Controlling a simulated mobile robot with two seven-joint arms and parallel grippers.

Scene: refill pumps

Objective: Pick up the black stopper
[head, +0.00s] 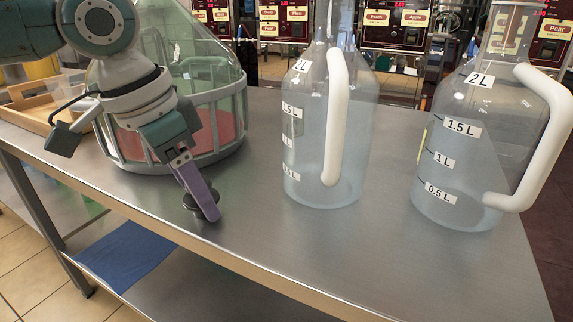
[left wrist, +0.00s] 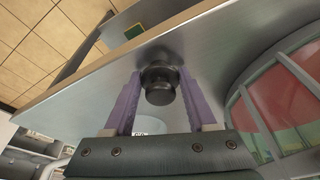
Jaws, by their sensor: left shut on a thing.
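The black stopper (left wrist: 159,83) is between the two purple fingers of my left gripper (left wrist: 157,92) in the left wrist view. The left gripper (head: 207,203) is shut on it. In the head view the stopper (head: 203,207) shows as a dark round shape, partly hidden behind a purple finger. It is at the metal table, in front of the green-tinted container; I cannot tell whether it still touches the table top. My right gripper is not in view.
A clear jug (head: 308,160) with a white handle stands right of the gripper, and a second jug (head: 460,150) stands farther right. The green-tinted caged container (head: 226,105) is close behind my left gripper. A wooden tray (head: 30,108) is at the far left. The table's front edge (head: 150,218) is near.

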